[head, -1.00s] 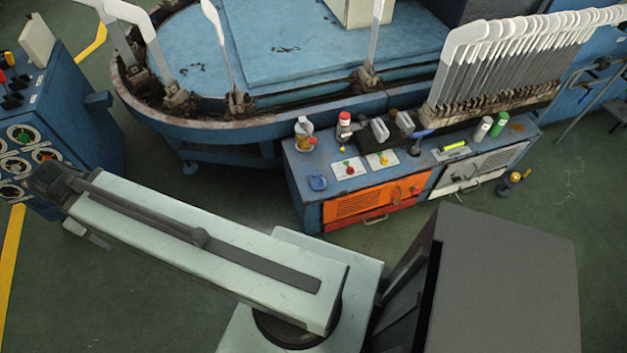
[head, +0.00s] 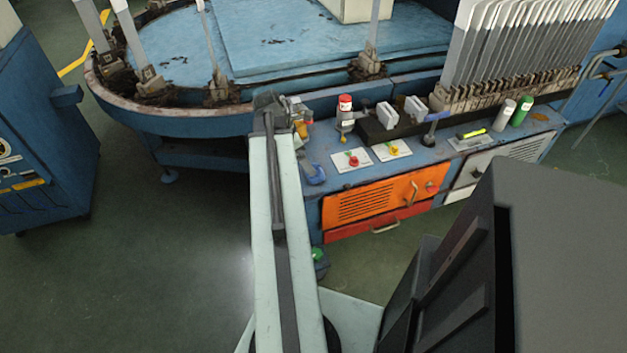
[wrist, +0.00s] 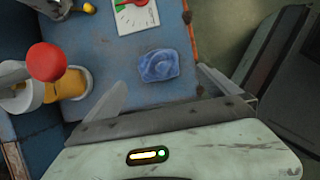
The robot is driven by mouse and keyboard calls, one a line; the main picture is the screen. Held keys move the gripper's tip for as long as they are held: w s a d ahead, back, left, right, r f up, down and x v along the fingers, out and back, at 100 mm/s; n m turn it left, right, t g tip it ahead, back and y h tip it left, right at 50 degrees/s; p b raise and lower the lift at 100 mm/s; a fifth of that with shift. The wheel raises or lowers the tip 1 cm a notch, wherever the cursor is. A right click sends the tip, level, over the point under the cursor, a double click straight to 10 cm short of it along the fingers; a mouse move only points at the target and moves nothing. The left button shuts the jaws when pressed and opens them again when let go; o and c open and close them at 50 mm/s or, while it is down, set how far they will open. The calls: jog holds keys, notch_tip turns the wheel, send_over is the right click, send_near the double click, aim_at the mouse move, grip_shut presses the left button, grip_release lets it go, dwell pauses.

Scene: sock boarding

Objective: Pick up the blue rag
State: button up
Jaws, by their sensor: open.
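The blue rag (wrist: 160,66) lies crumpled on the blue worktop, near the worktop's edge, in the wrist view. In the head view the rag (head: 317,174) shows just right of my arm, at the left end of the bench. My gripper (wrist: 161,80) is open and empty in the wrist view, with one finger to each side below the rag in the picture. The rag lies ahead of the gap between the fingers, and I see no contact. In the head view my arm hides most of the gripper.
The bench (head: 330,150) also carries a red-capped bottle (head: 345,112) and a dark block with grey pieces. The round blue table (head: 200,60) stands behind.

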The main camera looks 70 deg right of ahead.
jog(key=shift+b+x, duration=1)
jog(key=shift+x, duration=0.05)
jog(key=b+x, duration=0.5)
jog(key=shift+d+f, duration=0.25)
jog(key=shift+f, duration=0.15)
jog(key=shift+r, duration=0.2)
jog(key=c, duration=1.4)
jog(key=shift+r, duration=0.1)
notch_tip(320, 180, up, 28)
jog(key=p, duration=2.8)
